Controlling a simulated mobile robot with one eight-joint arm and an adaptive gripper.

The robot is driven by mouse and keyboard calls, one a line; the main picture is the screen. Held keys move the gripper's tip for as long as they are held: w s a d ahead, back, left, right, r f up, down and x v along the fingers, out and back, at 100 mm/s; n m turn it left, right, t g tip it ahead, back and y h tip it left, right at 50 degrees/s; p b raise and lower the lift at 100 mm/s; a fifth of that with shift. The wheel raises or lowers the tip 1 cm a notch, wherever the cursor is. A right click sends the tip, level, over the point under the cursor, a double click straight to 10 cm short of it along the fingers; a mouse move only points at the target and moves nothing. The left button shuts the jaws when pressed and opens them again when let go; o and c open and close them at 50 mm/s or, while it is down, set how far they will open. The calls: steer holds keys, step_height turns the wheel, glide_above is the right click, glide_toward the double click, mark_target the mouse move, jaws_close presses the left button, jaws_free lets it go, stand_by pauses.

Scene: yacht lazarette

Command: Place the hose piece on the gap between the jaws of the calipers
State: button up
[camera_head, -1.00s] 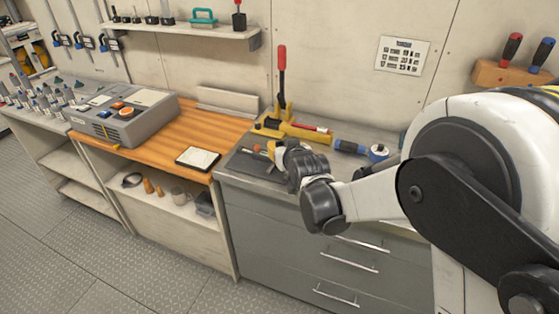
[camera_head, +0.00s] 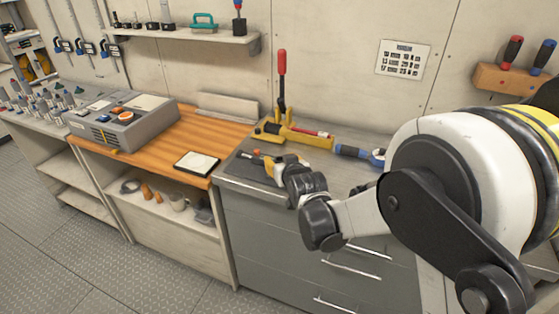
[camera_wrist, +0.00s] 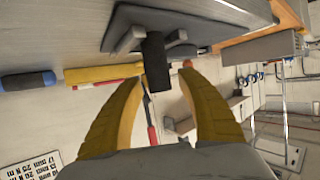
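A short black cylinder, which looks like the hose piece (camera_wrist: 157,62), shows between my fingertips in the wrist view. Its far end is at the grey calipers (camera_wrist: 128,39), whose jaws show on both sides of it. Whether it rests on them I cannot tell. The calipers lie on a dark mat (camera_wrist: 190,20) on the grey worktop. My gripper (camera_wrist: 160,78) has its yellow fingers apart, with a visible gap on each side of the black piece.
A yellow tool with a red lever (camera_head: 282,80) stands behind the mat. A blue-handled tool (camera_head: 350,152) lies to its right. An orange-tipped item (camera_head: 257,152) is beside my gripper. A white-faced tablet-like panel (camera_head: 197,163) lies on the wooden worktop at left.

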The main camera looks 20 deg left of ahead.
steer(key=shift+r, duration=0.1)
steer(key=shift+s+d+r+p, duration=0.15)
steer(key=shift+s+r+p, duration=0.05)
steer(key=shift+r+p, duration=0.1)
steer(key=p+v, duration=0.2)
steer(key=v, duration=0.9)
steer(key=shift+s+d+p, duration=0.15)
steer(key=shift+s+p, duration=0.05)
steer(key=shift+p, duration=0.2)
steer(key=shift+f, duration=0.1)
steer(key=s+d+r+m+g+h, duration=0.1)
steer(key=s+d+r+h, duration=0.15)
steer(key=d, duration=0.65)
steer(key=s+d+r+m+h, duration=0.15)
steer(key=d+r, duration=0.25)
steer(key=d, duration=0.5)
steer(key=s+d+m+g+h, duration=0.3)
steer(key=s+d+m, duration=0.1)
steer(key=s+d, duration=1.3)
steer(key=shift+s+f, duration=0.2)
steer(key=shift+f, duration=0.3)
